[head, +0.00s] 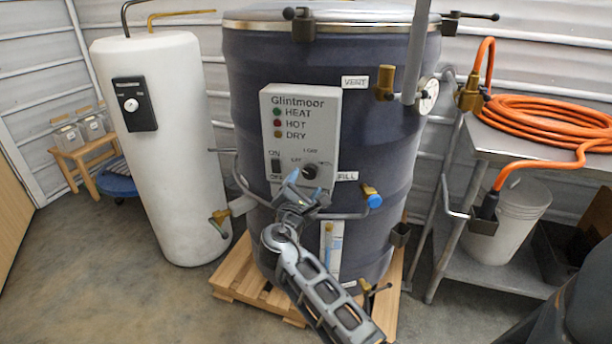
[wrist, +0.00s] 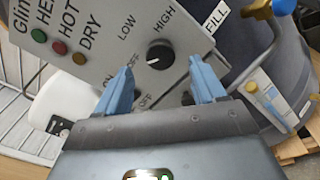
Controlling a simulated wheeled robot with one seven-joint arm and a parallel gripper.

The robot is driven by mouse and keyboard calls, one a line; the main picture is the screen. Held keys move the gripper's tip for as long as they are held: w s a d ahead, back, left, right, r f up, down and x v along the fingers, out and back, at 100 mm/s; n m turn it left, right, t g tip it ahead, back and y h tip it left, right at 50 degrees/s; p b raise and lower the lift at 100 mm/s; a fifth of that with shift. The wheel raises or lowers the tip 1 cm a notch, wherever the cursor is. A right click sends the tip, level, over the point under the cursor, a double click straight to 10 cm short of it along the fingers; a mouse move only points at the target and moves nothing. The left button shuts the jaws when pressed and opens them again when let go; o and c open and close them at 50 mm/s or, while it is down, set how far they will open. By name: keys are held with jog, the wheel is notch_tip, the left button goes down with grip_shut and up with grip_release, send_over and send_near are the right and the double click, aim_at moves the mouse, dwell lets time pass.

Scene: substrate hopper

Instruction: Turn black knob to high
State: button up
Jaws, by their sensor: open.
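The black knob (wrist: 160,55) sits on the grey Glintmoor panel (wrist: 92,22). In the wrist view its white mark points left and slightly down, away from the HIGH label and not at LOW. In the head view the knob (head: 310,171) shows at the panel's lower right, just above my gripper (head: 302,190). My gripper (wrist: 163,83) is open and empty, with blue fingers spread. The knob appears just beyond the gap between the fingertips, with no contact visible. The left finger covers part of the lower panel lettering.
The panel is on a dark drum (head: 385,130) on a wooden pallet (head: 240,280). A blue-capped valve (head: 371,196) and pipe stick out at right. A black ON/OFF switch (head: 276,166) is left of the knob. A white tank (head: 165,190) stands left; a metal table (head: 490,140) with orange hose stands right.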

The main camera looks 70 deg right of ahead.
aim_at(310, 174)
jog(key=shift+w+d, duration=0.25)
jog(key=shift+d, duration=1)
jog(key=shift+w+d, duration=0.2)
jog(key=shift+d, duration=1.05)
jog(key=c, duration=1.1)
jog(key=shift+o, duration=0.2)
